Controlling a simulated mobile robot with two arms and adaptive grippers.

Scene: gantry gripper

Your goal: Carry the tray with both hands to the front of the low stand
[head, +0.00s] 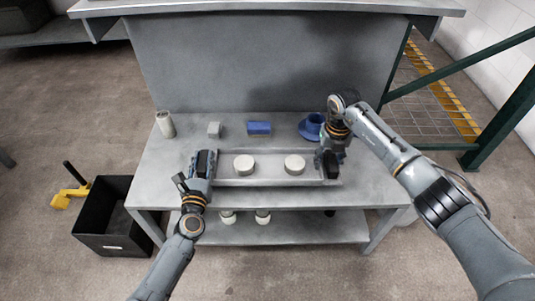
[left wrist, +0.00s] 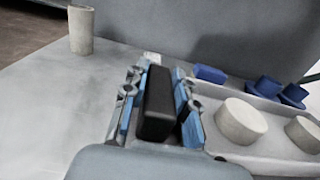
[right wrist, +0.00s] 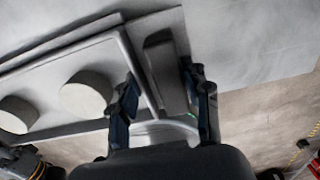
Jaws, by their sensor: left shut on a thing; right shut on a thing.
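The pale grey tray (head: 268,182) is at the middle of the workbench, its long side running left to right. Two short cream cylinders stand in it, a left one (head: 244,165) and a right one (head: 295,164). My left gripper (head: 203,164) is shut on the black handle at the tray's left end, and the handle (left wrist: 157,104) shows between its fingers in the left wrist view. My right gripper (head: 329,165) is shut on the right-end handle (right wrist: 166,75). I cannot tell whether the tray touches the bench top. I cannot pick out a separate low stand.
Behind the tray on the workbench (head: 165,185) are a beige cylinder (head: 166,125), a grey block (head: 214,130), a blue block (head: 259,128) and a blue round part (head: 311,126). A black bin (head: 103,215) stands on the floor at left. A green frame (head: 500,120) stands at right.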

